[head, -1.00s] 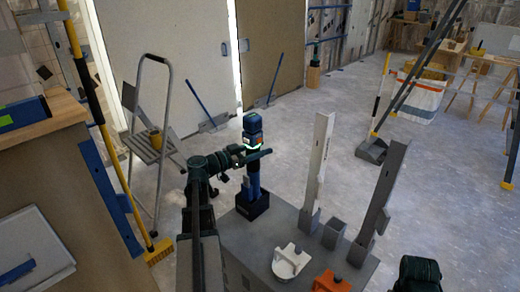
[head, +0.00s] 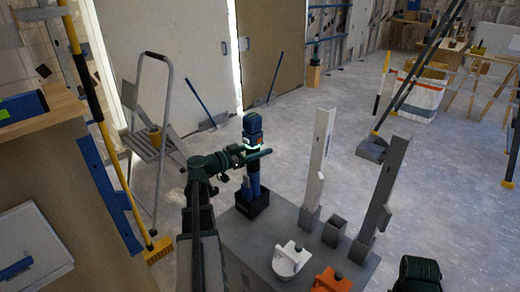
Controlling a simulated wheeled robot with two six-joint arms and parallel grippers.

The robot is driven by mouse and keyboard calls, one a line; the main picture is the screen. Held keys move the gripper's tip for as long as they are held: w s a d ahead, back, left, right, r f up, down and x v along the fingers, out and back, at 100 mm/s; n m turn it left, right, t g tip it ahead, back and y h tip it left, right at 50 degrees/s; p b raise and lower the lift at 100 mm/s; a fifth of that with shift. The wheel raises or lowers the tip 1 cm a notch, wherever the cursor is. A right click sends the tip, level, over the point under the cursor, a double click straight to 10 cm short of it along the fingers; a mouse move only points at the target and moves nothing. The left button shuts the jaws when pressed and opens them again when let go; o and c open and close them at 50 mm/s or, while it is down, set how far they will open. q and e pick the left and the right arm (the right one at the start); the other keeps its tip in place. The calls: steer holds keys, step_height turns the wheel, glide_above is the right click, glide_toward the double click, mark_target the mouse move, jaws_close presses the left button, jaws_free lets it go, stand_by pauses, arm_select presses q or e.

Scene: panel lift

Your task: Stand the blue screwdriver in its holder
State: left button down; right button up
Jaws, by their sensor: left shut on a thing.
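The blue screwdriver (head: 253,183) is a thick powered one with a dark middle and a blue block at its top. It stands upright at the black box-shaped holder (head: 252,205) on the grey stand. Its lower end is hidden behind the holder's front wall, so I cannot tell how deep it sits. My left gripper (head: 250,157) comes in from the left and is shut on the screwdriver's middle, below the top block. A dark part of my right arm shows at the bottom right, but no right fingertips show.
The grey stand (head: 248,240) also bears a pale upright post (head: 318,160), a grey post (head: 380,195), a small empty-looking square socket (head: 334,230), and a white (head: 289,262) and an orange piece (head: 331,281). A stepladder (head: 155,140) stands left.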

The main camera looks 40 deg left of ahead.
arm_select(q)
steer(key=shift+f+b, duration=0.85)
steer(key=shift+f, duration=0.05)
stand_by(0.7)
jaws_free()
steer(key=shift+f, duration=0.1)
steer(key=shift+v, duration=0.85)
stand_by(0.5)
steer(key=shift+s, duration=0.35)
steer(key=shift+s+a, duration=0.2)
steer(key=shift+s, duration=0.15)
steer(key=v, duration=0.9)
stand_by(0.7)
steer(key=shift+w, duration=0.1)
stand_by(0.4)
